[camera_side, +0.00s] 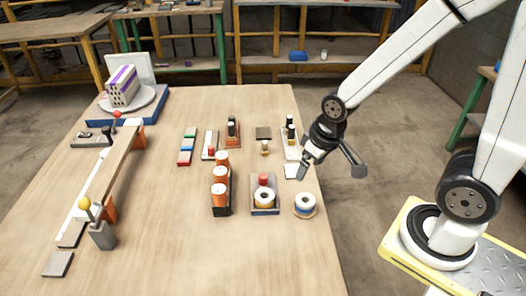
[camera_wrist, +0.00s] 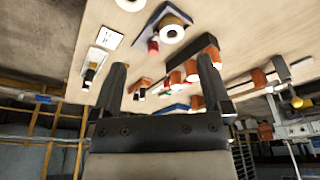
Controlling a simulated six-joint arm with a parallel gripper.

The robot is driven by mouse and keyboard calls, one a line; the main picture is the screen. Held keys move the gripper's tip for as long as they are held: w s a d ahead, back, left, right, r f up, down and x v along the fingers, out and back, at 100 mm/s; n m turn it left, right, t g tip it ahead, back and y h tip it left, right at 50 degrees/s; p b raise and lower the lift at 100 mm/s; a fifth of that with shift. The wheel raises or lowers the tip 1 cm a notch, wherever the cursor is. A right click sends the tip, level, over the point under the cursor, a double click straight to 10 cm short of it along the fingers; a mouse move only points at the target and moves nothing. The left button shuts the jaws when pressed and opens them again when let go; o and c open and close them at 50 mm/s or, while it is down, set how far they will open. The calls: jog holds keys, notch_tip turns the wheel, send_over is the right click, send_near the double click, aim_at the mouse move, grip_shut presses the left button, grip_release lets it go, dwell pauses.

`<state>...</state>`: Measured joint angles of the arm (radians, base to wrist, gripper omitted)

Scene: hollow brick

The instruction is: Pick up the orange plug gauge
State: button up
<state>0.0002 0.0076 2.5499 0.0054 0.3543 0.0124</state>
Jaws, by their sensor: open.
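Several orange cylinders with pale tops stand in a row in a black rack (camera_side: 229,206) at mid-table in the side view; one is the front orange cylinder (camera_side: 219,195). An orange stand (camera_side: 232,142) behind them holds dark upright pieces. I cannot tell which of these is the orange plug gauge. The rack also shows in the wrist view (camera_wrist: 203,44), with an orange cylinder (camera_wrist: 175,78) beside it. My gripper (camera_side: 304,168) is open and empty above the table's right edge, apart from these things. Its two fingers show in the wrist view (camera_wrist: 162,70).
A tray (camera_side: 264,211) with a red cylinder and a roll, and another roll (camera_side: 305,202), stand near the right edge. A white holder (camera_side: 291,150) with dark pieces is close to my gripper.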

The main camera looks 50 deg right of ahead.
jog(key=w+a+f+m+g+y, duration=0.1)
jog(key=w+f+m+y, duration=0.1)
jog(key=w+m, duration=0.95)
jog(key=m+y, duration=0.3)
jog(key=m, duration=0.6)
send_over(222, 170)
jog(key=d, duration=0.2)
notch_tip(222, 170, down, 6)
jog(key=shift+d+n+g, duration=0.2)
jog(key=shift+n+g, duration=0.05)
jog(key=shift+g, duration=0.15)
jog(key=shift+x, duration=1.25)
jog(key=shift+f, duration=0.1)
jog(key=shift+h, duration=0.3)
jog(key=shift+x, duration=2.5)
jog(key=shift+s, duration=0.15)
